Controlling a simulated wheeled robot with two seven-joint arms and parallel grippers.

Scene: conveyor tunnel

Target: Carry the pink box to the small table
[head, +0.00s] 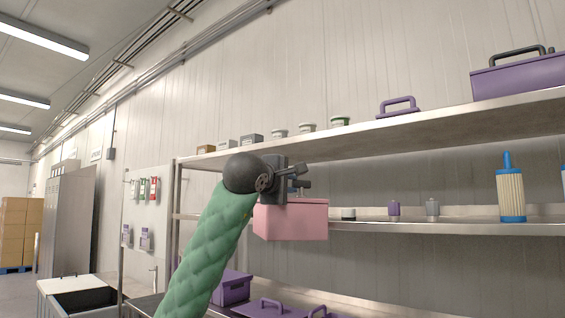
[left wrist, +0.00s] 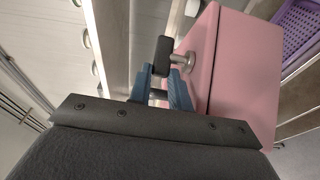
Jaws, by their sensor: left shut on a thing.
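The pink box (head: 290,220) hangs from my left gripper (head: 297,184) in the head view, in front of the metal shelving. In the left wrist view the pink box (left wrist: 240,75) fills the right side, tilted in the picture. The blue fingers of my left gripper (left wrist: 160,88) are shut on the box's handle, a dark grip on a metal post. The head view shows the box's front face and part of its top. I see no small table that I can make out for sure. My right gripper is out of view.
A metal shelf unit (head: 440,130) runs along the wall, with small jars, a purple toolbox (head: 520,77) and a blue-capped filter (head: 511,190). Purple boxes (head: 232,288) stand low beneath. An open dark bin (head: 85,300) is at lower left. Stacked cartons (head: 17,232) stand far left.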

